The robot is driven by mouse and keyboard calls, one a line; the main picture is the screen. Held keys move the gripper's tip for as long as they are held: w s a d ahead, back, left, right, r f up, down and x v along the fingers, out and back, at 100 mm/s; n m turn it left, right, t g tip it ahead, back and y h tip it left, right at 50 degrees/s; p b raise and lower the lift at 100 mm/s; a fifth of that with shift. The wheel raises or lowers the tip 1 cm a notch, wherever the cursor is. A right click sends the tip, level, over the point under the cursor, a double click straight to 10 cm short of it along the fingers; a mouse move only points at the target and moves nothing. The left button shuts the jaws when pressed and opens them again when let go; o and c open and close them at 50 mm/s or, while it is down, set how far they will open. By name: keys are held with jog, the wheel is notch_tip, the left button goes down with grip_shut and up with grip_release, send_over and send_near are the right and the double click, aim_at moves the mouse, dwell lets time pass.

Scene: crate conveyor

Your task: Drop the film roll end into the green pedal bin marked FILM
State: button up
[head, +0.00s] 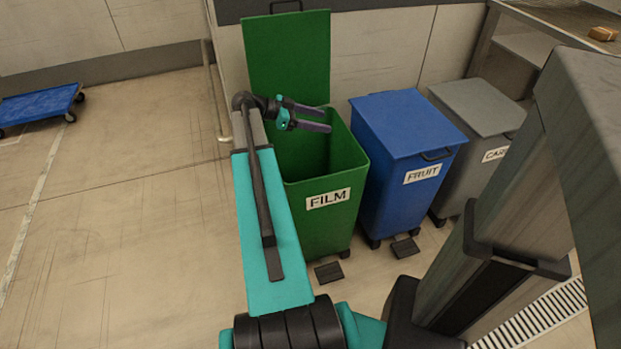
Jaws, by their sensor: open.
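The green pedal bin (345,197) marked FILM stands against the wall with its lid (289,60) up. Its mouth is open and its inside looks dark green; the bottom is hidden from this angle. My gripper (328,119) is over the bin's mouth, near the back, fingers pointing right. The two fingers are apart and nothing shows between them. The film roll end is not visible in this view; I cannot tell whether it lies inside the bin.
A blue bin (407,135) marked FRUIT, lid shut, stands right of the green one. A grey bin (475,106) with a partly hidden label is beyond it. A blue wheeled dolly (38,104) is at the left. The floor between is clear. A floor grating (540,318) is lower right.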

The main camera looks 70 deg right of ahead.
jog(key=p+v, duration=0.1)
jog(key=v, duration=1)
jog(key=shift+r, duration=0.1)
dwell(0.5)
